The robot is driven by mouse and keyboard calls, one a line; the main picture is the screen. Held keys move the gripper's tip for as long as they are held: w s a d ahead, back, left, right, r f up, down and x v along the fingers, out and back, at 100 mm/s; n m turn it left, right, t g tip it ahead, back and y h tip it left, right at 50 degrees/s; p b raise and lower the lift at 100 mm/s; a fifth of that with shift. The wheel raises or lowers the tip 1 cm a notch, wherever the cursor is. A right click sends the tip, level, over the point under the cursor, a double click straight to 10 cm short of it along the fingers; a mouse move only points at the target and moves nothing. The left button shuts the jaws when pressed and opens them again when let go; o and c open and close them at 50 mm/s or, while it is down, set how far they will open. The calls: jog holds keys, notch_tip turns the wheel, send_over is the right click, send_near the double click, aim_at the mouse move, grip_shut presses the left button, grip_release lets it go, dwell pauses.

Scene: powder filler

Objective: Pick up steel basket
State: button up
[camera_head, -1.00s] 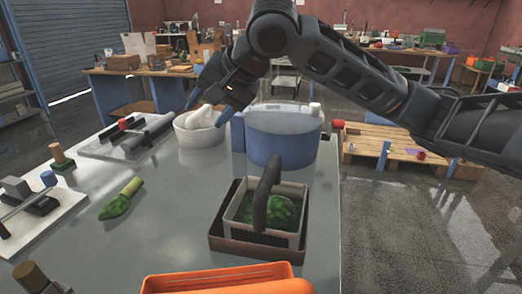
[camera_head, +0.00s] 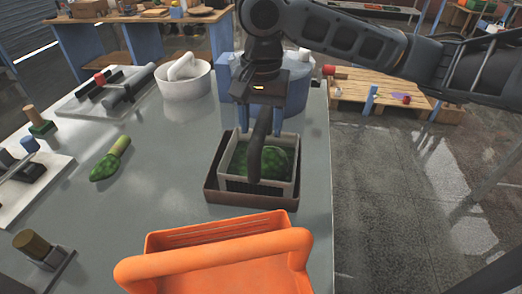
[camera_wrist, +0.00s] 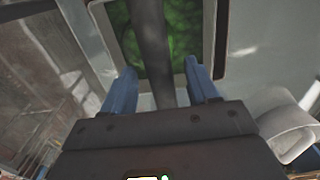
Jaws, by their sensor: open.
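The steel basket (camera_head: 228,172) is a light square basket with green contents and a dark upright handle (camera_head: 259,145). It stands in a brown tray (camera_head: 243,201) on the grey table. My gripper (camera_head: 261,122) points down above the far side of the basket, with its blue fingers apart on either side of the handle. In the wrist view the handle (camera_wrist: 152,50) runs between the open fingertips (camera_wrist: 163,75), over the basket's rim (camera_wrist: 222,35). I cannot tell whether a finger touches the handle.
An orange basket (camera_head: 215,262) stands close in front of the tray. The table between is clear.

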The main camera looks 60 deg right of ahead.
jog(key=shift+f, duration=0.95)
grip_shut()
dwell(0.7)
